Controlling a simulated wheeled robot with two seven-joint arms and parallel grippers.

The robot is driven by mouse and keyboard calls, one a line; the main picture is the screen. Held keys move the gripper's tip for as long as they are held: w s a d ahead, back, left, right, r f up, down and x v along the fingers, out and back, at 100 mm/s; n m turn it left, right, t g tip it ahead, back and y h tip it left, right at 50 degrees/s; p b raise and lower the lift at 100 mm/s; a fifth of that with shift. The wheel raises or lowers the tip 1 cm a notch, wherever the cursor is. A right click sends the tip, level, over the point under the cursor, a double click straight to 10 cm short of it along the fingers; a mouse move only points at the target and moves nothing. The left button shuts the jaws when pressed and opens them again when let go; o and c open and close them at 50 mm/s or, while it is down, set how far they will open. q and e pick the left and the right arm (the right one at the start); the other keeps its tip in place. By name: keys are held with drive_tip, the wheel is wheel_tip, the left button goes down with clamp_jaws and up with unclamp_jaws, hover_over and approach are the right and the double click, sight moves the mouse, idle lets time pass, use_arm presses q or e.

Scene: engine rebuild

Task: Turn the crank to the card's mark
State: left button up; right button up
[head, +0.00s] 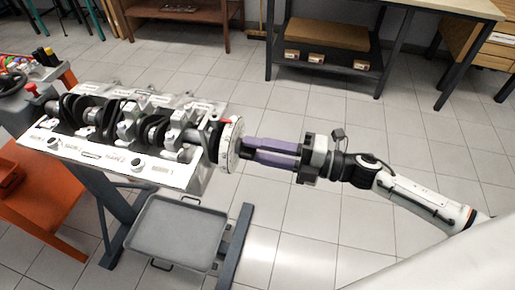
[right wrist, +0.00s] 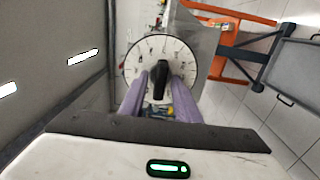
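The crankshaft (head: 108,112) lies in the silver engine block (head: 165,171) on a stand, at the left of the head view. A white dial disc (head: 231,150) with dark marks is on its right end; it faces the right wrist view (right wrist: 135,67). A black bar-like handle (right wrist: 160,82) stands out from the disc's middle. My right gripper (right wrist: 160,76) has purple fingers on either side of this handle, with narrow gaps showing. A small red piece (head: 227,121) sits at the disc's top. I cannot make out the card or the dial's figures. My left gripper is out of view.
A grey tray (head: 178,234) is below the block, among the stand's legs. An orange cart (head: 35,185) with tools stands at the left. A workbench (head: 430,8) is at the back right. The tiled floor around my right arm is clear.

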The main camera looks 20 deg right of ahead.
drive_tip(key=b+v, duration=0.1)
drive_tip(key=v, duration=0.9)
drive_tip(key=shift+s+d, duration=0.1)
drive_tip(key=shift+s, duration=0.05)
idle(0.4)
wheel_tip(320, 180, down, 13)
drive_tip(key=a+m+t+h, duration=0.1)
drive_tip(key=m+t+h, duration=0.3)
drive_tip(key=m+h, duration=0.9)
drive_tip(key=s+a+f+m+g, duration=0.5)
drive_tip(key=s+f+m, duration=0.6)
drive_tip(key=m, duration=0.3)
drive_tip(key=shift+s+a+y, duration=0.3)
drive_tip(key=shift+s+a, duration=0.1)
drive_tip(key=shift+s, duration=0.25)
